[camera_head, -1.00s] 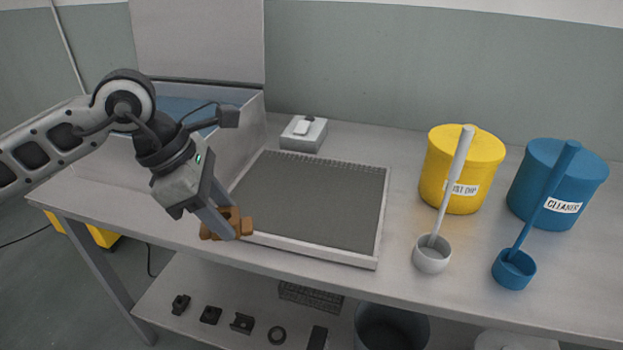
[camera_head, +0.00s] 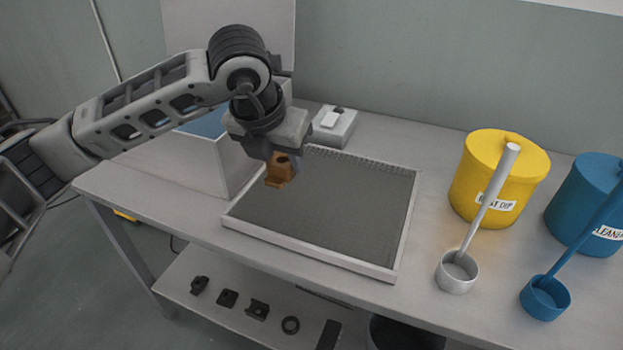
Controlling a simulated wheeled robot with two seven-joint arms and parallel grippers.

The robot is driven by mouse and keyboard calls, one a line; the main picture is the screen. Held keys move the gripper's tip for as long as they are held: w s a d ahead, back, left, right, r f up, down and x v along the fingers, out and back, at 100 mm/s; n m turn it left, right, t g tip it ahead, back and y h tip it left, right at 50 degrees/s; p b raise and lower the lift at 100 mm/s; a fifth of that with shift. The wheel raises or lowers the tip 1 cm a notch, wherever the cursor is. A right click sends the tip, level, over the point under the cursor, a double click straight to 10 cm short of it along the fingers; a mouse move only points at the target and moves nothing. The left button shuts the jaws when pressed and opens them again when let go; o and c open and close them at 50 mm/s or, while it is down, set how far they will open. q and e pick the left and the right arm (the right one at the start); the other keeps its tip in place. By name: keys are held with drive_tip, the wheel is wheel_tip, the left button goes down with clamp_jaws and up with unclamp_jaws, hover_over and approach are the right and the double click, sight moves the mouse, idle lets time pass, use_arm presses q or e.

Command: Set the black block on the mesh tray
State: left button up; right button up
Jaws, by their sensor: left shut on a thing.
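My left gripper (camera_head: 278,158) is shut on an orange-brown block (camera_head: 281,171) with a dark hole in it. It holds the block above the back left part of the mesh tray, apart from the mesh as far as I can tell. The mesh tray (camera_head: 340,205) is a dark grey mesh in a pale raised rim, flat on the bench. No black block shows on the bench; several small dark parts, among them a blocky one (camera_head: 257,309), lie on the lower shelf. My right gripper is not in view.
An open tank (camera_head: 205,165) with blue inside stands behind and left of the tray. A small grey box (camera_head: 334,124) is behind the tray. At right stand a yellow tub (camera_head: 500,170), a blue tub (camera_head: 590,200), a white ladle (camera_head: 458,275) and a blue ladle (camera_head: 545,300).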

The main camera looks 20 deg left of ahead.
use_arm(q)
drive_tip(key=w+d+f, duration=0.1)
drive_tip(key=w+f, duration=0.2)
drive_tip(key=f, duration=0.1)
drive_tip(key=w+d+f, duration=0.1)
drive_tip(key=w+f, duration=0.1)
drive_tip(key=shift+w+d+f, duration=0.3)
drive_tip(key=shift+f, duration=1.35)
drive_tip(key=shift+f, duration=0.1)
drive_tip(key=o, duration=1.1)
drive_tip(key=shift+s, duration=0.1)
drive_tip(key=v, duration=1.2)
